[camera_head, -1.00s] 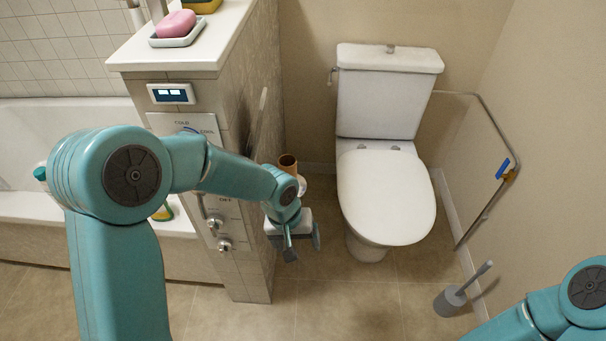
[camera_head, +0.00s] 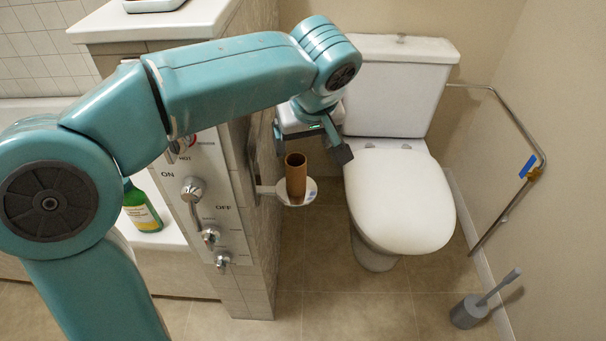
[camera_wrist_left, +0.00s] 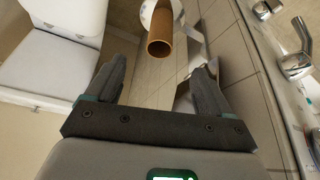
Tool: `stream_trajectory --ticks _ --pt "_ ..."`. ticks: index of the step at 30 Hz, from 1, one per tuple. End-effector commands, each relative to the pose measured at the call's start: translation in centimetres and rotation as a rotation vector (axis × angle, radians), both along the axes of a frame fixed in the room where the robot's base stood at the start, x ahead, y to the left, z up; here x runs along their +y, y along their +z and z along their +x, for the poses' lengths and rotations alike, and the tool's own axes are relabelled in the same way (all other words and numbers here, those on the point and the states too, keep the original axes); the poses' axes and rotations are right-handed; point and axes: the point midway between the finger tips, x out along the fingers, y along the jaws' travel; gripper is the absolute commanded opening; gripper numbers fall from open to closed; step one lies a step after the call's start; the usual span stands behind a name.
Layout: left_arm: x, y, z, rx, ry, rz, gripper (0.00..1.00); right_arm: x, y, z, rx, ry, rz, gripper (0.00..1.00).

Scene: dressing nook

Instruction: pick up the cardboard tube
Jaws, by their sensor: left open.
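The brown cardboard tube (camera_head: 296,178) stands upright on a small white round holder (camera_head: 292,196) fixed to the side of the tiled partition. My left gripper (camera_head: 311,148) is open and empty, just behind and above the tube in the head view, with a finger to each side. In the left wrist view the tube (camera_wrist_left: 160,44) appears beyond the fingertips, in the gap between the two fingers. I see no contact between fingers and tube. My right gripper is not in view.
The tiled partition (camera_head: 262,110) with taps stands close to the tube's left. The toilet (camera_head: 400,200) stands close to its right. A toilet brush (camera_head: 470,311) and a wall rail (camera_head: 520,135) are farther right. A green bottle (camera_head: 141,207) stands by the bathtub.

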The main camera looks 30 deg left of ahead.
Motion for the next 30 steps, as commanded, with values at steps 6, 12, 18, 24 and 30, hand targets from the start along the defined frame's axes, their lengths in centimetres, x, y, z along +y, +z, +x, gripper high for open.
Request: stream_trajectory --ticks 6,12,18,24,30 --pt "1.5 -4.2 0.6 0.005 0.012 0.002 0.81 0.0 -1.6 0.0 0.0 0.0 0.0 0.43" --pt "2.8 -8.3 1.7 0.004 0.011 0.0 0.81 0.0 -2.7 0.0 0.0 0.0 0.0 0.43" --pt "3.5 -10.0 2.4 0.001 0.008 0.0 0.81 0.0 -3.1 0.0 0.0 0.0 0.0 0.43" --pt "4.2 -11.5 3.0 0.003 0.008 0.0 0.81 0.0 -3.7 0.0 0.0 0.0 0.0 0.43" --pt "5.2 -14.4 4.1 0.002 0.005 0.001 0.81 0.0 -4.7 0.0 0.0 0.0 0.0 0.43"
